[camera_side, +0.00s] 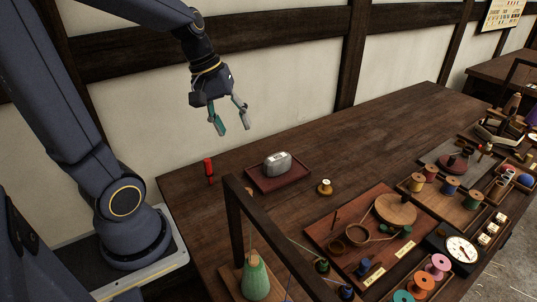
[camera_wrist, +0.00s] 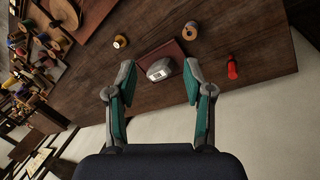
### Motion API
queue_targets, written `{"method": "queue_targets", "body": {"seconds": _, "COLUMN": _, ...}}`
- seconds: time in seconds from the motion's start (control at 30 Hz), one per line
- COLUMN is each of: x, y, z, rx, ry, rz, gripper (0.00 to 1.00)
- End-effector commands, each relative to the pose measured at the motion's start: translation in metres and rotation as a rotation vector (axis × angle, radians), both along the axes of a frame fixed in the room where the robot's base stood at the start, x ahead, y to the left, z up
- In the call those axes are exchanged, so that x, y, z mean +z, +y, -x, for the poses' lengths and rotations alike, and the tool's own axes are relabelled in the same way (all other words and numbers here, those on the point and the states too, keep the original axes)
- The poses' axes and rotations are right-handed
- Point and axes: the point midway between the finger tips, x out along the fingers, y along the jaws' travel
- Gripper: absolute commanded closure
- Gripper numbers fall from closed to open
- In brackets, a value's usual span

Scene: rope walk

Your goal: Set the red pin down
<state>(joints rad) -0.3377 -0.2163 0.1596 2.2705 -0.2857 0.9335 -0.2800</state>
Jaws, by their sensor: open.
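The red pin (camera_side: 208,167) stands upright on the table's left end in the side view. It also shows in the wrist view (camera_wrist: 232,68), to the right of the fingers. My gripper (camera_side: 231,128) is open and empty, raised above the table near the wall. In the wrist view my gripper (camera_wrist: 158,85) has its two green-padded fingers spread apart, with nothing between them. The pin is apart from the fingers.
A grey weight (camera_side: 277,164) sits on a dark red tray (camera_side: 292,183) right of the pin. A small brass-coloured piece (camera_side: 325,187) stands beside it. A wooden frame (camera_side: 233,215) rises at the front. Spools and a dial (camera_side: 460,248) crowd the right.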

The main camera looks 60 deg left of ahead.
Motion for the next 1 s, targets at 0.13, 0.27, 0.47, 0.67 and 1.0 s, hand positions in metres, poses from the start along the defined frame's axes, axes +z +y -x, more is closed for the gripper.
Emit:
{"method": "queue_targets", "body": {"seconds": 0.13, "x": 0.027, "y": -0.058, "z": 0.032, "rx": -0.468, "ry": -0.145, "rz": -0.243, "gripper": 0.48}}
{"method": "queue_targets", "body": {"seconds": 0.27, "x": 0.035, "y": -0.078, "z": 0.052, "rx": -0.714, "ry": -0.229, "rz": -0.400, "gripper": 0.48}}
{"method": "queue_targets", "body": {"seconds": 0.47, "x": 0.037, "y": -0.086, "z": 0.062, "rx": -0.838, "ry": -0.271, "rz": -0.488, "gripper": 0.48}}
{"method": "queue_targets", "body": {"seconds": 0.67, "x": 0.038, "y": -0.085, "z": 0.061, "rx": -0.835, "ry": -0.270, "rz": -0.487, "gripper": 0.48}}
{"method": "queue_targets", "body": {"seconds": 1.0, "x": 0.055, "y": -0.083, "z": 0.046, "rx": -0.955, "ry": -0.273, "rz": -0.537, "gripper": 0.23}}
